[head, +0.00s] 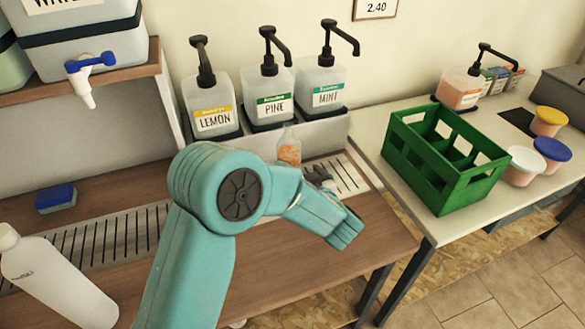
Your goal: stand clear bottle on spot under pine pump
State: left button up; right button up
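The clear bottle (288,150), with an orange patch on it, stands upright in front of the drum shelf, roughly below the spout of the pine pump (270,48). Its lower part is hidden behind my teal arm, so its base and any spot under it do not show. The pine drum (272,98) has a green label and stands between the lemon and mint drums. My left gripper (320,178) shows as small dark parts just right of the bottle, mostly hidden by my wrist. I cannot tell whether its fingers touch the bottle. My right gripper is out of view.
The lemon drum (212,106) and mint drum (322,85) flank the pine drum. A white bottle (50,275) is at lower left, a blue sponge (56,198) behind it. A green crate (445,190) and lidded tubs stand on the right table.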

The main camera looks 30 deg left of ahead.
pick_arm(q)
jog(key=v, duration=0.4)
dwell(0.5)
